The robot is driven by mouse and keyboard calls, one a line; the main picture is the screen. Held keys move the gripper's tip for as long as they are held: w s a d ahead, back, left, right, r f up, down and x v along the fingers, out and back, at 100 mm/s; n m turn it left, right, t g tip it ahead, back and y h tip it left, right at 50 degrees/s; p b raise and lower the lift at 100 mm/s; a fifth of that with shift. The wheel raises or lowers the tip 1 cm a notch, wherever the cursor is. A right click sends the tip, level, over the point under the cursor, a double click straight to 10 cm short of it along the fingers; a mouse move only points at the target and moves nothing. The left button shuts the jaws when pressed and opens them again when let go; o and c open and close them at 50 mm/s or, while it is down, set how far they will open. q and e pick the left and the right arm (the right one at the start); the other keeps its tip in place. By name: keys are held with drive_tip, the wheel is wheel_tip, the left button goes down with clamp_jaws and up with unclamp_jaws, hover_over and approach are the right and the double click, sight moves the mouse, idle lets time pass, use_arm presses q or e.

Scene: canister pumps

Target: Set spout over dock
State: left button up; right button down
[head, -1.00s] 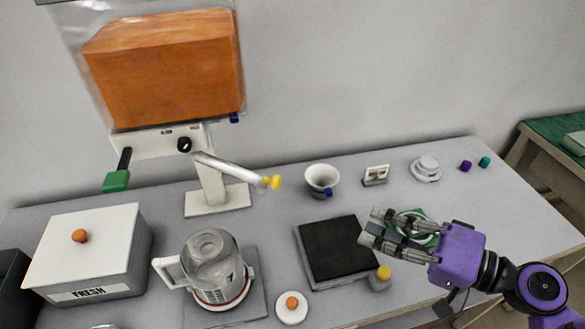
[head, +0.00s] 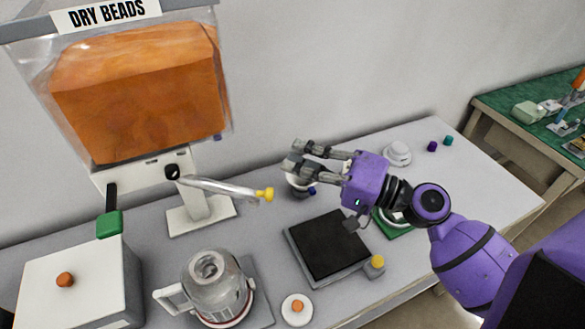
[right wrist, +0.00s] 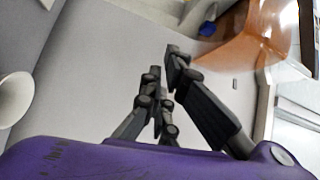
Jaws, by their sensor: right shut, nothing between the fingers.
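The spout (head: 225,188) is a clear tube with a yellow tip (head: 264,194), reaching right from the white dispenser stand (head: 200,217) under an orange bead bag (head: 140,88). I cannot tell for sure which thing is the dock; a black square pad on a grey base (head: 330,246) lies in front and to the right of the tip. The yellow tip is beyond the pad's left edge. My right gripper (head: 293,157) is shut and empty, right of the tip and above a white cup that it partly hides. Its fingers also show in the right wrist view (right wrist: 163,75). My left gripper is out of view.
A clear jug (head: 212,285) stands front left of the pad, with a lid with an orange knob (head: 297,308) beside it. A white box (head: 75,285) is at left. In the right wrist view, the cup (right wrist: 14,98) is at left. The right table end is fairly clear.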

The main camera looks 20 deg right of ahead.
drive_tip(key=s+a, duration=0.1)
drive_tip(key=s+a+p, duration=0.1)
drive_tip(key=a, duration=0.1)
drive_tip(key=shift+s+f, duration=0.2)
drive_tip(key=shift+f, duration=0.2)
drive_tip(key=shift+s+d, duration=0.15)
